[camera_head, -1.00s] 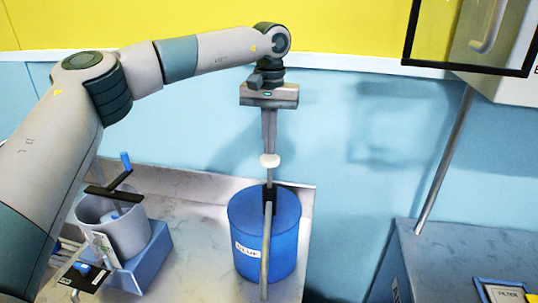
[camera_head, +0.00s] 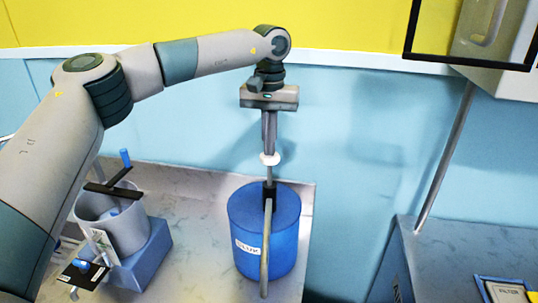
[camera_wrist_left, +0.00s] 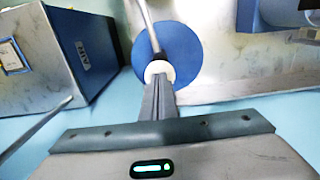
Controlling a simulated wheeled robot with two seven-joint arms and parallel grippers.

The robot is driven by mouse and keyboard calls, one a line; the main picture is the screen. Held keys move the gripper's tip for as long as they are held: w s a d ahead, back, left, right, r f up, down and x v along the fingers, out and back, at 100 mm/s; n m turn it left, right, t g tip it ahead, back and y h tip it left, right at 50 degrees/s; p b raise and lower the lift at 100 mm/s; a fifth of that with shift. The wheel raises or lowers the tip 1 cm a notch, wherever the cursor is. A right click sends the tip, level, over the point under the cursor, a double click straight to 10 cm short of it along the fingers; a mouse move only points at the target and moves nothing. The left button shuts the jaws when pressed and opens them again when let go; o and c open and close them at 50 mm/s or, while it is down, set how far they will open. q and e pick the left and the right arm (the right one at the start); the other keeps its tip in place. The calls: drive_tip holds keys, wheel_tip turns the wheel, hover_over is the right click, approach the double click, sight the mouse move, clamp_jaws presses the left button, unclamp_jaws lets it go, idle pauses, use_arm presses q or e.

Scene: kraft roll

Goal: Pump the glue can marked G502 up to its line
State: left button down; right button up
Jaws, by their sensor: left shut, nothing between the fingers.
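A blue glue can (camera_head: 285,235) stands on the worktop, with a pale label reading roughly GLUE; I cannot make out G502 on it. A pump with a black collar, a grey spout and a white knob (camera_head: 270,159) rises from its top. My left gripper (camera_head: 269,150) points down with its fingers together, tips at the white knob and apparently touching its top. In the left wrist view the shut fingers (camera_wrist_left: 158,84) end at the white knob (camera_wrist_left: 160,70), with the blue lid (camera_wrist_left: 185,50) beyond. The can's fill line is not visible. My right gripper is out of view.
A grey pot (camera_head: 122,232) with a stirrer sits on a blue base at the left, beside a small black plate (camera_head: 82,275). A blue-grey cabinet (camera_head: 460,250) stands at the right, past a gap.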

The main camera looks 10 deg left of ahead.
sight(269, 162)
use_arm(q)
drive_tip(key=shift+s+f+b, duration=0.1)
drive_tip(key=shift+f+b, duration=1.2)
drive_tip(key=shift+f, duration=1.55)
drive_tip(key=shift+r+p, duration=2.4)
drive_tip(key=shift+r, duration=1.25)
drive_tip(key=shift+f, duration=0.25)
drive_tip(key=shift+f+b, duration=1.85)
drive_tip(key=shift+f, duration=1.55)
drive_tip(key=shift+r, duration=0.1)
